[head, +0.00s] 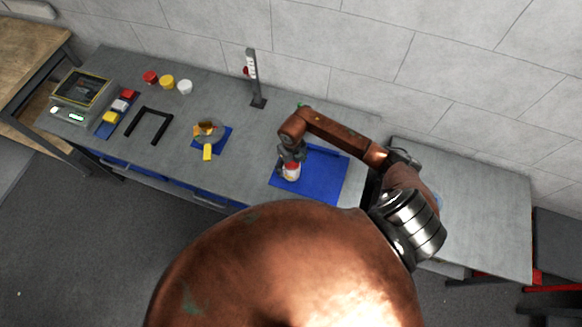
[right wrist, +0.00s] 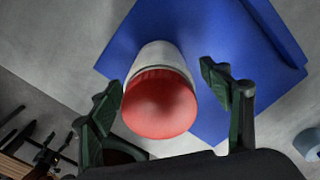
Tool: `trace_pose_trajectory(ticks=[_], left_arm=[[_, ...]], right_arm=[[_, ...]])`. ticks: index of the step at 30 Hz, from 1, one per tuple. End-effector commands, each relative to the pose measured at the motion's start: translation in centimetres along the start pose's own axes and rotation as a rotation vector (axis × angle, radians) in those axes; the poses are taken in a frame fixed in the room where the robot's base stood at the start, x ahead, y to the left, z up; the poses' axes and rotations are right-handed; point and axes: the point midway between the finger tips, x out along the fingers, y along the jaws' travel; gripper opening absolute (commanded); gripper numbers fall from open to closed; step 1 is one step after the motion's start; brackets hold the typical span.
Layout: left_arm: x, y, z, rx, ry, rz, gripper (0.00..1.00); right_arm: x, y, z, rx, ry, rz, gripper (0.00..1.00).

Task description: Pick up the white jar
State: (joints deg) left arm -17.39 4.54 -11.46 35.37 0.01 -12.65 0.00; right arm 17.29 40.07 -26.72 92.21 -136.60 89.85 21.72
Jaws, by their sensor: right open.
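In the right wrist view the red lid (right wrist: 160,102) and the white body (right wrist: 162,56) of the jar show between the two dark green fingers of the open right gripper (right wrist: 164,84). I see gaps beside the jar; whether a finger touches it I cannot tell. My left gripper is not in view.
Red, yellow and white round containers (head: 168,82) stand at the back left. A black frame (head: 148,125), a blue pad with a yellow-tagged part (head: 208,133) and a dark upright post (head: 255,80) also stand on the bench. A wall runs behind.

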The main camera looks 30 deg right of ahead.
Motion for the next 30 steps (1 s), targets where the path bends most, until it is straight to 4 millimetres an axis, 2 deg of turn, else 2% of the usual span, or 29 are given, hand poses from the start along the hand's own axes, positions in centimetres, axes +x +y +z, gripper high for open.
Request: trace_pose_trajectory(ticks=[3, 10, 30], left_arm=[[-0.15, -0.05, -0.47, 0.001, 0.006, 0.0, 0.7], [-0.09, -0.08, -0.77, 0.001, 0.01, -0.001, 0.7], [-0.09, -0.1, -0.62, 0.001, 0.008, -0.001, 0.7]], right_arm=[[0.68, 0.01, -0.01, -0.001, 0.001, 0.0, 0.71], [0.77, 0.05, 0.04, -0.003, 0.0, -0.001, 0.7], [0.74, 0.06, 0.04, -0.003, 0.0, -0.001, 0.24]])
